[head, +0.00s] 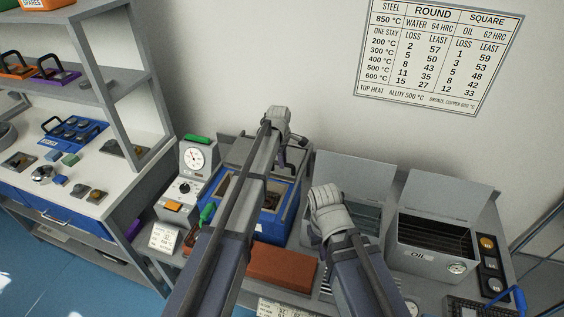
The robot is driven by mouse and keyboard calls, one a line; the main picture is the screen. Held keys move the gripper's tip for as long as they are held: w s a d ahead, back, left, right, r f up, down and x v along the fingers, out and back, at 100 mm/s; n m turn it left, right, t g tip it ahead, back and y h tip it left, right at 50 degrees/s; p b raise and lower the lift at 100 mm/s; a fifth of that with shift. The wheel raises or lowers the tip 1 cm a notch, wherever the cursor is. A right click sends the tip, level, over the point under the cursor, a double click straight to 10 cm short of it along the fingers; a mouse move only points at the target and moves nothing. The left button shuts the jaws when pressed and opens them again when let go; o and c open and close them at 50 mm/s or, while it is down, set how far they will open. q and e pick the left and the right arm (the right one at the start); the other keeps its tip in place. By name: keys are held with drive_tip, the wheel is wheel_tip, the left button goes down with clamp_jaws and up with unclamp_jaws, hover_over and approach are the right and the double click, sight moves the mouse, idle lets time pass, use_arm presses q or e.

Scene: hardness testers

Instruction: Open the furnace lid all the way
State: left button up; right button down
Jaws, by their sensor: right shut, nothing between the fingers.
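The furnace (283,226) is a blue box with a dark, brown-lined opening at the middle of the bench. Its grey lid (239,154) stands raised at the back of the opening, partly hidden by my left arm; its exact angle is hard to tell. My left gripper (296,157) is beyond the opening, by the right part of the lid. Its fingers are small and partly hidden, so I cannot tell if they touch the lid. My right gripper (315,234) is shut and empty, right of the furnace and in front of a grey tank, pointing down.
A dial tester (194,160) stands left of the furnace. A red-brown brick slab (282,266) lies in front. Right are a grey tank with raised lid (364,176) and the OIL tank (424,236). Shelves (110,88) stand left; a chart (440,48) hangs on the wall.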

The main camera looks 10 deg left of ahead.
use_arm(q)
drive_tip(key=o, duration=0.5)
drive_tip(key=shift+c, duration=0.2)
drive_tip(key=shift+r, duration=0.1)
wheel_tip(320, 180, up, 8)
drive_tip(key=s+p, duration=0.1)
drive_tip(key=p, duration=0.6)
drive_tip(key=shift+s+a+f+p, duration=0.15)
drive_tip(key=shift+s+f+p, duration=0.1)
drive_tip(key=shift+s+p, duration=0.1)
drive_tip(key=shift+w, duration=0.1)
